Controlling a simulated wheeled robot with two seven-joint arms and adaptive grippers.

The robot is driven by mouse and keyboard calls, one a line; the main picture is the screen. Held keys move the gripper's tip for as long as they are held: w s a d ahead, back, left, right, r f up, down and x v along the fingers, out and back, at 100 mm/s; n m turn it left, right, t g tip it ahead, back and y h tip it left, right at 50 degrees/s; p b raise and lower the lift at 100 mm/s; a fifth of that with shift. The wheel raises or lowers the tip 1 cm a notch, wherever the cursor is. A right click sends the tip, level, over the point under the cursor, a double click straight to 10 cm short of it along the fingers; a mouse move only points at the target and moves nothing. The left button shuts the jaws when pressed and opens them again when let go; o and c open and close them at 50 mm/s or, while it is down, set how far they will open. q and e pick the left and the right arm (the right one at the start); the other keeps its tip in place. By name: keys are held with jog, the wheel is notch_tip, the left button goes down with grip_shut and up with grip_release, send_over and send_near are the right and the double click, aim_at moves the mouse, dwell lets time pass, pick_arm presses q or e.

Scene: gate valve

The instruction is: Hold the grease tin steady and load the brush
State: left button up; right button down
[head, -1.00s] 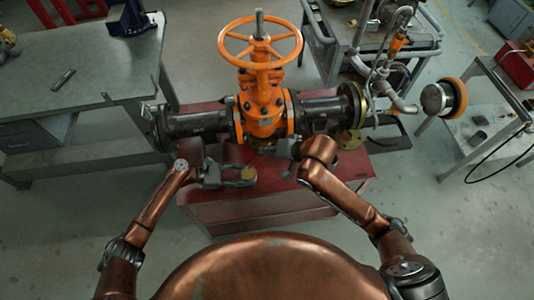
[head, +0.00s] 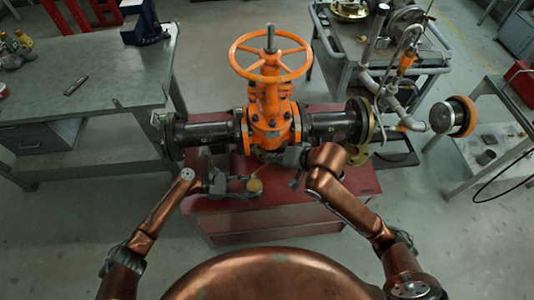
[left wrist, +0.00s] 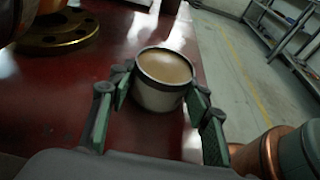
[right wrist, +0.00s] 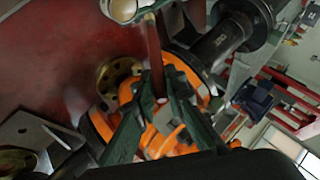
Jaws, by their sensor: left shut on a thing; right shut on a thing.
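The grease tin (left wrist: 163,84) is a pale round tin with a dark rim and tan grease inside. It stands upright between the fingers of my left gripper (left wrist: 160,88), which is shut on it. In the head view the tin (head: 255,186) shows at the tip of my left gripper (head: 243,187), above the red top. My right gripper (right wrist: 160,85) is shut on the brush (right wrist: 155,55), gripping its dark red handle. The brush's far end is near the tin (right wrist: 122,9) at the top of the right wrist view. No brush shows in the grease in the left wrist view.
The orange gate valve (head: 268,115) with its handwheel and dark pipes stands just behind both grippers. A brass flange (left wrist: 57,33) lies on the red bench top (left wrist: 60,105). A grey workbench (head: 90,75) is at left and a cart (head: 335,55) at back right.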

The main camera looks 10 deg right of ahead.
pick_arm(q)
jog(key=o, duration=0.9)
jog(key=shift+o, duration=0.2)
